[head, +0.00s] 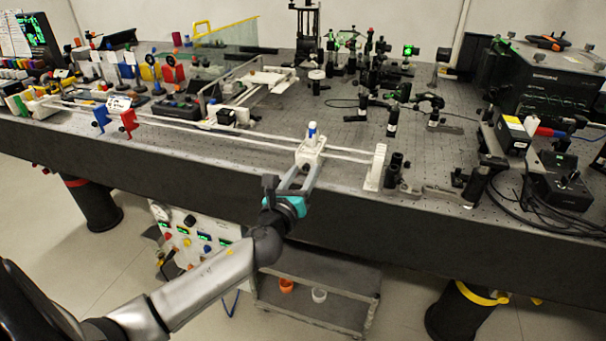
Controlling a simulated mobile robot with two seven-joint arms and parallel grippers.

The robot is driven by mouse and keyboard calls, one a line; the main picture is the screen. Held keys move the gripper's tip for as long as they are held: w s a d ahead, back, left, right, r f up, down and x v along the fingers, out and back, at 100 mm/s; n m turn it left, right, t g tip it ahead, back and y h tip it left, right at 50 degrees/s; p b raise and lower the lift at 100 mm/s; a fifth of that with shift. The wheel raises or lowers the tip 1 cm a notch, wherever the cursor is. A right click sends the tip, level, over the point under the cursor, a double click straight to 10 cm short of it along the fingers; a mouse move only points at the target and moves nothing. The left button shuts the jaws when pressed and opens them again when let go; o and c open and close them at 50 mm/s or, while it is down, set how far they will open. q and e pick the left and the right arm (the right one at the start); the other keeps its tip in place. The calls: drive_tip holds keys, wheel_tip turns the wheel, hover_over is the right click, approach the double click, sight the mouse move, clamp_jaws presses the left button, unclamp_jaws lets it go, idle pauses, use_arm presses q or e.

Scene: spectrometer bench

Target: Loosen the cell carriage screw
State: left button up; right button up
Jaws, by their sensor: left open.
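The white cell carriage (311,147) sits on the two pale rails (250,139) toward their right end. The fingers look open, one on either side of the carriage's front. Whether they touch it I cannot tell. My right gripper is not in view.
A white end post (376,167) closes the rails on the right, with black posts (395,165) beside it. Blue (101,117) and red (129,121) pieces stand along the rails at left. Optics crowd the back. A wheeled cart (312,300) stands below the bench.

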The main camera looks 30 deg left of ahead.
use_arm(q)
drive_tip(key=shift+w, duration=0.15)
clamp_jaws()
idle(0.4)
